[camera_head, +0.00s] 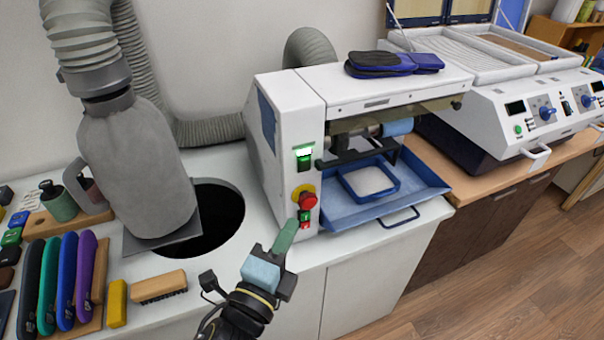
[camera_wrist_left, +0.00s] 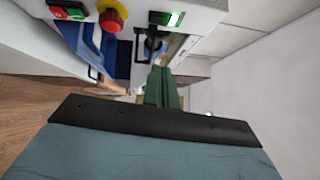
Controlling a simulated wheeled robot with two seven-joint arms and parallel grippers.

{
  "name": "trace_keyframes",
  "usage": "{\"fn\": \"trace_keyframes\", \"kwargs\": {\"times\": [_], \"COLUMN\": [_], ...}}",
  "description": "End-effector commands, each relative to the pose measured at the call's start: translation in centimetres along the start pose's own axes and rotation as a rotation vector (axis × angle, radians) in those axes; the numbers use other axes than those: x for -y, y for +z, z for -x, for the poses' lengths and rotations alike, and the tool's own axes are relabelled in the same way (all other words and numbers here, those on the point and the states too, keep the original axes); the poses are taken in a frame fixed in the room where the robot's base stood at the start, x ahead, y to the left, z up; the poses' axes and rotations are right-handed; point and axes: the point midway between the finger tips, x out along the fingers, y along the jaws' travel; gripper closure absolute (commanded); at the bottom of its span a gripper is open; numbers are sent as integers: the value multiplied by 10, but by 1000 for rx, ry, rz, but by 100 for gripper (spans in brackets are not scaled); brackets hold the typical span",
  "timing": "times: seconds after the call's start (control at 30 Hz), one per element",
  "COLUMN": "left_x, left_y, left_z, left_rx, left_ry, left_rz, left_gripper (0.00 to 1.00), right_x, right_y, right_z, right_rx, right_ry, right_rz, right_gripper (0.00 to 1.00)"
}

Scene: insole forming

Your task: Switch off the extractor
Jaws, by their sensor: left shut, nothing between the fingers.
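The white machine (camera_head: 288,110) stands on the white counter, with a grey hose behind it. Its front post carries a rocker switch (camera_head: 304,157) with a lit green top, a red mushroom button (camera_head: 307,200) on a yellow base, and small green and red push buttons (camera_head: 305,219). My left gripper (camera_head: 288,228) is shut and empty, its green fingers pointing up just below and in front of the push buttons. In the left wrist view, the fingers (camera_wrist_left: 161,82) point towards the panel, with the lit switch (camera_wrist_left: 166,19) and the red button (camera_wrist_left: 112,17) beyond them. Contact cannot be told.
A grey hood (camera_head: 137,165) on a hose stands by a round dark opening (camera_head: 220,215) in the counter. Coloured insoles (camera_head: 66,275) and a brush (camera_head: 159,287) lie at left. A blue tray (camera_head: 410,192) juts from the machine. Another white machine (camera_head: 500,95) stands right.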

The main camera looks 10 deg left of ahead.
Motion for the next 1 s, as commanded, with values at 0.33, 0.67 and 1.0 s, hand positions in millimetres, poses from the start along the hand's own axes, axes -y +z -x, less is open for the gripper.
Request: {"fn": "trace_keyframes", "kwargs": {"times": [0.33, 0.67, 1.0], "left_x": [0, 2, 0], "left_y": [0, 0, 21], "left_z": [-13, -77, -122], "left_rx": [0, 0, -1], "left_ry": [0, -1, 2], "left_rz": [1, 3, 1], "left_gripper": [100, 100, 100], "right_x": [0, -1, -1], "right_y": [0, -1, -2], "right_z": [4, 16, 28], "right_rx": [0, 0, 1], "right_ry": [1, 0, 1], "right_rz": [0, 0, 1], "right_gripper": [64, 64, 64]}}
